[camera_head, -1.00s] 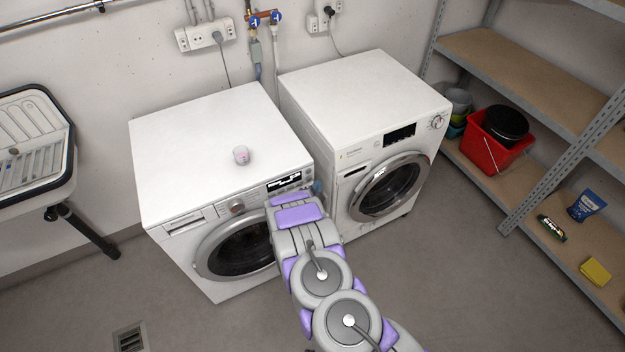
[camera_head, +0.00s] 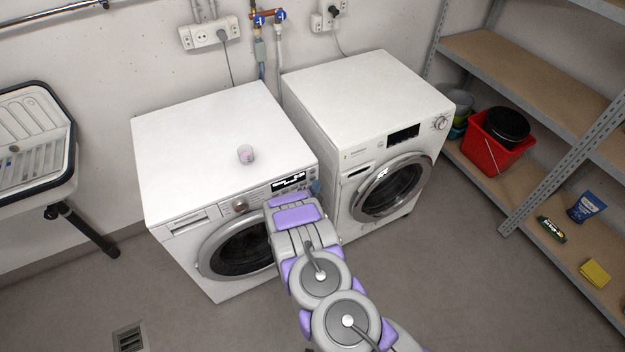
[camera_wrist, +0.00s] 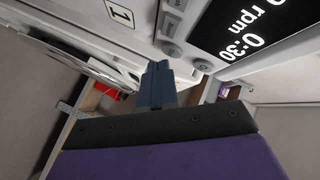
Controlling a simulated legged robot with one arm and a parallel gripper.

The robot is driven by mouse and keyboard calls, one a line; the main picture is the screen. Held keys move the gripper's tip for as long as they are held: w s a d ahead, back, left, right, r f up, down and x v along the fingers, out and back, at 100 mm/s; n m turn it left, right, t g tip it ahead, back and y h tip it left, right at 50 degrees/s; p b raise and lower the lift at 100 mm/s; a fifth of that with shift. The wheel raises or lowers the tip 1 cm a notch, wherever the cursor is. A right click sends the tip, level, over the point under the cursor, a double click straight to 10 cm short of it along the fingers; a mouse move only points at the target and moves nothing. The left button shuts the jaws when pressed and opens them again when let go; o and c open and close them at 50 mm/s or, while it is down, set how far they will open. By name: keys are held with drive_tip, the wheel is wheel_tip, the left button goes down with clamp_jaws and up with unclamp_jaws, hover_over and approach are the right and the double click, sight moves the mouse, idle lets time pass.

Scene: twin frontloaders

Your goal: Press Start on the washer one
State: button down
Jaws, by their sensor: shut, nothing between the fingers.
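The left front-loader (camera_head: 180,150) has a lit display (camera_head: 288,182), a round knob (camera_head: 240,205) and a dark round door. My arm covers the right part of its front in the head view. The wrist view shows the lit display (camera_wrist: 250,32) close up, reading 0:30 and rpm, with small grey buttons (camera_wrist: 171,50) beside it. A label with the number 1 (camera_wrist: 120,14) is on a white surface nearby. My gripper (camera_wrist: 157,72) is shut and empty, its tips close to the buttons. I cannot tell whether they touch. Button markings are not readable.
A second front-loader (camera_head: 350,95) stands close on the right. A sink (camera_head: 35,140) is at the left. Shelves (camera_head: 530,75) with a red bucket (camera_head: 490,150) are at the right. The front floor is mostly clear.

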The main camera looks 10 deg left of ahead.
drive_tip(key=shift+w+d+r+b, duration=0.2)
drive_tip(key=shift+w+d+b, duration=0.15)
drive_tip(key=shift+w+d, duration=0.2)
idle(0.8)
drive_tip(key=shift+a, duration=0.15)
drive_tip(key=shift+s+b, duration=0.35)
drive_tip(key=shift+s, duration=0.25)
drive_tip(key=shift+f, duration=0.1)
